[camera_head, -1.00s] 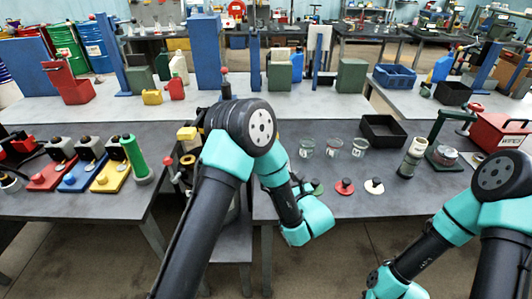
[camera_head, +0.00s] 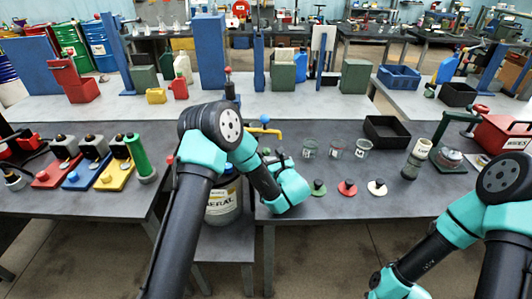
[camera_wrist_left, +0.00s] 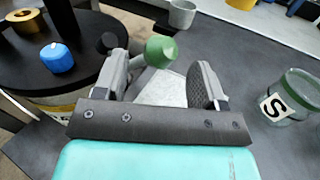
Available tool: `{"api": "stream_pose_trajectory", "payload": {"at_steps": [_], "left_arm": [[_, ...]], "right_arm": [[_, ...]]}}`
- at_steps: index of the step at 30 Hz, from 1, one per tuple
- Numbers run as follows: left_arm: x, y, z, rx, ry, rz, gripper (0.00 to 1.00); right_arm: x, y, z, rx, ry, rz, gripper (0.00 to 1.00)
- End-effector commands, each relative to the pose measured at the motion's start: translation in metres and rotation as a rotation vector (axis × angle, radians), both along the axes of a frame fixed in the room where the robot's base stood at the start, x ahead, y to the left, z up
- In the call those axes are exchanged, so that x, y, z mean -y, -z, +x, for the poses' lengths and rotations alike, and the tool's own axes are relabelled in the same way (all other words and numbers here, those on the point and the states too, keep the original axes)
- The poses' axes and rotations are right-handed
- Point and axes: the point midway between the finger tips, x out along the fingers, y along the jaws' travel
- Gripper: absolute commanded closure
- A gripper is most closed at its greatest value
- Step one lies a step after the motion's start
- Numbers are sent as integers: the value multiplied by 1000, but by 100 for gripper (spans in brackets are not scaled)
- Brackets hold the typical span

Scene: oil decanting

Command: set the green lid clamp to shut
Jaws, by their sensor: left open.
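A green round knob (camera_wrist_left: 162,50) of the lid clamp sits on a grey metal lever in the left wrist view. My left gripper (camera_wrist_left: 162,72) is open, with one finger on each side of the knob; I cannot tell whether either finger touches it. In the head view the gripper's fingers are mostly hidden behind my teal wrist, close to the drum (camera_head: 222,207). The drum's black lid (camera_wrist_left: 55,75) carries a blue cap (camera_wrist_left: 57,58) and a brass ring (camera_wrist_left: 28,20). My right gripper is out of the picture.
A glass jar marked S (camera_wrist_left: 292,95) stands right of the gripper in the wrist view. Green, red (camera_head: 347,187) and white knobbed discs lie near the table's front edge. A yellow pipe fitting (camera_head: 263,130) is behind my left wrist. A black tray (camera_head: 386,131) stands farther right.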

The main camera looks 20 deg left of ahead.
Motion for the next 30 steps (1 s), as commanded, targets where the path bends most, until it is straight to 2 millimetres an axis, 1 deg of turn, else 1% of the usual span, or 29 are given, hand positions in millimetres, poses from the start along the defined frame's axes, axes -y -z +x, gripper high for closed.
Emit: {"api": "stream_pose_trajectory", "payload": {"at_steps": [1, 3, 9, 19, 20, 30], "left_arm": [[-7, 0, 6, 0, -3, -1, 35], [-14, 0, 14, 1, -2, 1, 35], [-26, 0, 28, 0, -1, 0, 35], [-28, 0, 31, -1, 1, 1, 35], [-28, 0, 30, -1, 0, 1, 37], [-28, 0, 30, 0, 1, 0, 70]], "right_arm": [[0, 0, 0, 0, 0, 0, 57], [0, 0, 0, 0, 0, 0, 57], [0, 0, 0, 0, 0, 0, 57], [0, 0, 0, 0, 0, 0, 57], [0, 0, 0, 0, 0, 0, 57], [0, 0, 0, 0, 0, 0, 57]]}}
